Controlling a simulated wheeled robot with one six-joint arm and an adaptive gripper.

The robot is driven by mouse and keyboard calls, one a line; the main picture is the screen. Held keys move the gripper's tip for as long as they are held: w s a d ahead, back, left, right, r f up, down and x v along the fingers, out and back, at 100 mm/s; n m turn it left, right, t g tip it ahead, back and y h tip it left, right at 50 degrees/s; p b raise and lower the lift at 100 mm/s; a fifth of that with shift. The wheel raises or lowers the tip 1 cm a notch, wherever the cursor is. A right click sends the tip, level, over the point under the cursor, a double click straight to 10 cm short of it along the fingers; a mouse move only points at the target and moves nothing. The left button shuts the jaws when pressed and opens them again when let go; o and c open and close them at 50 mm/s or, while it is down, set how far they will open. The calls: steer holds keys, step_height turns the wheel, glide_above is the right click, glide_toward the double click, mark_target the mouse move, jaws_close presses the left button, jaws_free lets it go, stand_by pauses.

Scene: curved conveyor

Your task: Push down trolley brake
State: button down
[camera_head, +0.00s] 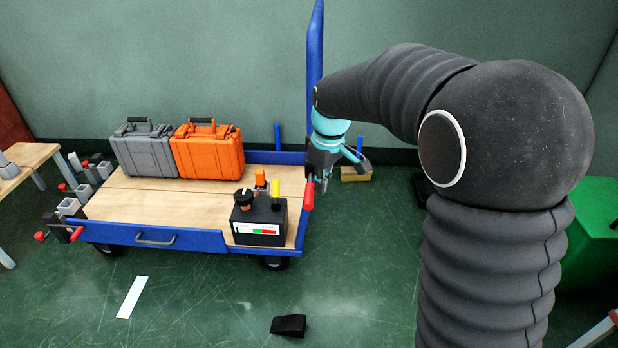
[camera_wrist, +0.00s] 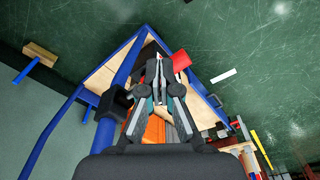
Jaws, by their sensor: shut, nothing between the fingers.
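The trolley (camera_head: 130,205) has a blue frame and a wooden deck. A red handle (camera_head: 308,195), which looks like the brake lever, stands at its right end. It also shows in the wrist view (camera_wrist: 181,60), just beside my fingertips. My gripper (camera_head: 340,172) is at the trolley's right end, a little above and to the right of the red handle in the head view. In the wrist view my gripper (camera_wrist: 159,58) has its fingers brought together and holds nothing. I cannot tell whether it touches the red handle.
A grey case (camera_head: 143,150) and an orange case (camera_head: 208,152) stand on the deck. A black control box (camera_head: 258,220) with a yellow lever sits at its front right. The blue upright (camera_head: 314,60) rises close to my arm. A black wedge (camera_head: 288,326) lies on open floor.

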step_height(320, 180, up, 11)
steer(key=d, duration=0.1)
steer(key=shift+s+r, duration=0.2)
steer(key=shift+s, duration=0.15)
stand_by(0.4)
steer(key=s+d+f+m+t, duration=0.1)
steer(key=s+d+m, duration=0.2)
steer(key=s, duration=0.5)
steer(key=s+d+f+m+t, duration=0.1)
steer(key=s+d+m, duration=0.3)
steer(key=s, duration=0.5)
steer(key=s+d+f+m+t+h, duration=0.1)
steer(key=s+d+f+m+t, duration=0.1)
steer(key=s+d, duration=0.4)
steer(key=s+m+p, duration=0.1)
steer(key=s, duration=0.2)
steer(key=shift+d+t, duration=0.35)
steer(key=shift+t, duration=0.05)
steer(key=shift+a+r, duration=0.1)
